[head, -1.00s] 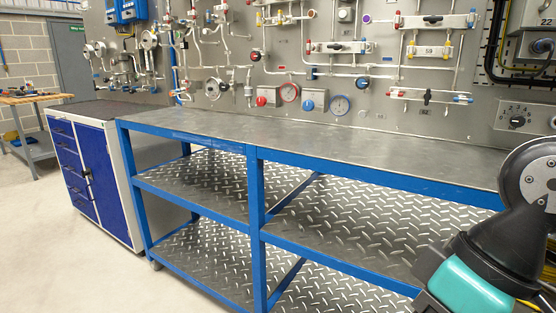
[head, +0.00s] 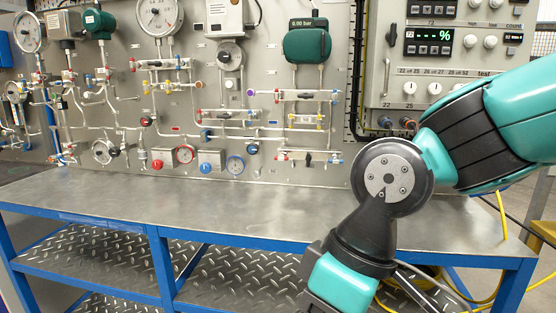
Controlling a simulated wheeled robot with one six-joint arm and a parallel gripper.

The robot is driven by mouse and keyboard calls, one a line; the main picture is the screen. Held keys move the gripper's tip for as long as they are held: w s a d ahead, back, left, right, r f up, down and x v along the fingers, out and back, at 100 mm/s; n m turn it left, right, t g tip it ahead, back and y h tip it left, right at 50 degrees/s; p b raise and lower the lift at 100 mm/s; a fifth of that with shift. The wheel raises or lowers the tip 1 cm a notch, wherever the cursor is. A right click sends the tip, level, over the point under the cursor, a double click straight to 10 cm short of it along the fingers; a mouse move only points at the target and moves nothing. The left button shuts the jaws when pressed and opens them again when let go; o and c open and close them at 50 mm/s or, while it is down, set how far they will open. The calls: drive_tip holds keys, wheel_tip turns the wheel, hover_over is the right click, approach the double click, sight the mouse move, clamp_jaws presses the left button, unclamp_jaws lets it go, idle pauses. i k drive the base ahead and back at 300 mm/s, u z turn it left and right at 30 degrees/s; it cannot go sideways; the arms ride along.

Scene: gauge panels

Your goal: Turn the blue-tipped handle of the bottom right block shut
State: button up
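The bottom right block (head: 309,158) is a small, pale horizontal valve block on the grey gauge panel, above the bench, in the head view. A black part sits at its middle, and red shows at its left end. The blue-tipped handle (head: 335,160) is at its right end. It is too small to tell which way it points. My gripper is not in view. My arm fills the right side and runs down out of the frame, to the right of the block and nearer the camera.
A bench (head: 200,206) with a metal top and blue frame stands in front of the panel. Its top is bare. Red and blue knobs with dials (head: 185,154) sit left of the block. A control cabinet (head: 440,60) and yellow cables (head: 503,220) are on the right.

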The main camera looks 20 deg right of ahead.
sight(335, 159)
drive_tip(key=k, duration=0.5)
drive_tip(key=u, duration=0.7)
drive_tip(key=i, duration=0.95)
drive_tip(key=z, duration=0.6)
drive_tip(key=i, duration=0.35)
drive_tip(key=z, duration=0.1)
